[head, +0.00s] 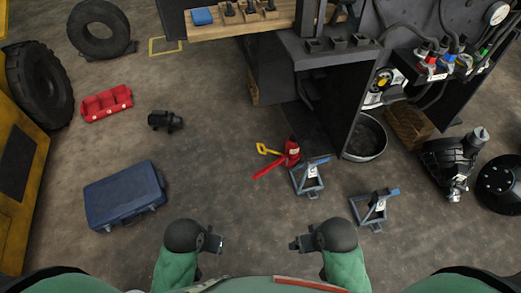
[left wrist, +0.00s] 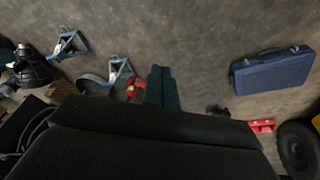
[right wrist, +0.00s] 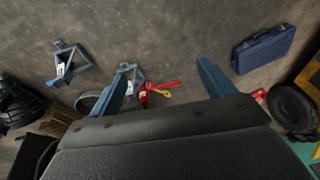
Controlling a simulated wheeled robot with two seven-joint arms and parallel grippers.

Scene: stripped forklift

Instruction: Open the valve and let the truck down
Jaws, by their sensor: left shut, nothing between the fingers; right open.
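The red bottle jack (head: 292,152) stands on the floor beside the dark grey truck body (head: 335,105). A red lever (head: 268,168) and a yellow handle (head: 267,149) stick out to its left; I cannot make out the valve itself. The jack also shows in the left wrist view (left wrist: 135,88), partly hidden behind the fingers, and in the right wrist view (right wrist: 146,95). My left gripper (head: 220,243) is shut and empty, well short of the jack. My right gripper (head: 293,244) is open and empty, also short of the jack and apart from everything.
Two grey-blue axle stands (head: 308,178) (head: 373,210) stand right of the jack. A blue case (head: 125,194) lies at left, with a red tray (head: 106,104) and a black part (head: 166,121) behind. A round pan (head: 366,138) lies by the truck. Floor before the jack is clear.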

